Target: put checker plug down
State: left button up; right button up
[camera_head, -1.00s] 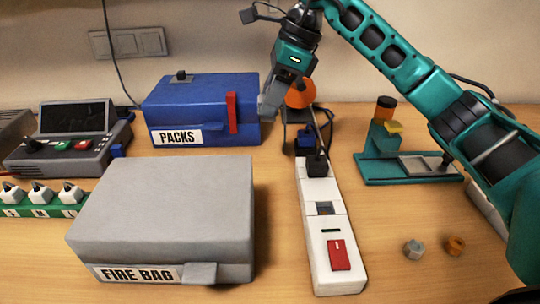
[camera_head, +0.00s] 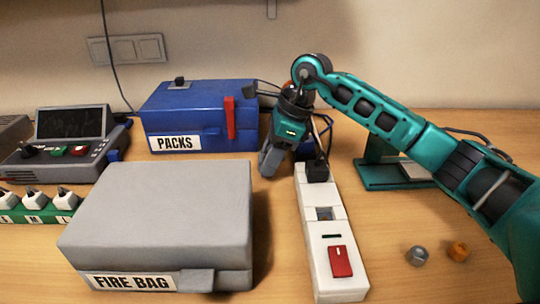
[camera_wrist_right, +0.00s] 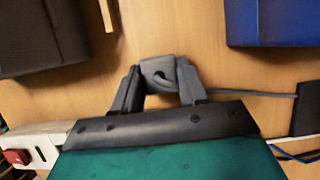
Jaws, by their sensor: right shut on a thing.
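My right gripper (camera_head: 268,164) is low over the table, between the blue PACKS box and the white power strip. In the right wrist view the same gripper (camera_wrist_right: 160,84) is shut on a small grey plug (camera_wrist_right: 158,70), which I take to be the checker plug. A thin grey cable (camera_wrist_right: 250,94) runs off to the right from beside the fingers. The wood table lies under the plug; I cannot tell whether they touch. In the head view the plug cannot be made out at the fingertips. My left gripper is not in view.
The grey FIRE BAG box (camera_head: 160,215) stands in front left, the blue PACKS box (camera_head: 200,110) behind. The white power strip (camera_head: 330,230) has a black plug at its far end. A checker-like device (camera_head: 70,145) stands left.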

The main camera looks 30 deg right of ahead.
jog(key=shift+f, duration=0.1)
jog(key=shift+f, duration=0.15)
jog(key=o, duration=1)
jog(key=shift+o, duration=0.2)
jog(key=shift+r, duration=0.35)
jog(key=p+v, duration=0.1)
jog(key=v, duration=1)
jog(key=shift+d+r, duration=0.2)
jog(key=shift+r, duration=0.15)
jog(key=shift+s, duration=0.1)
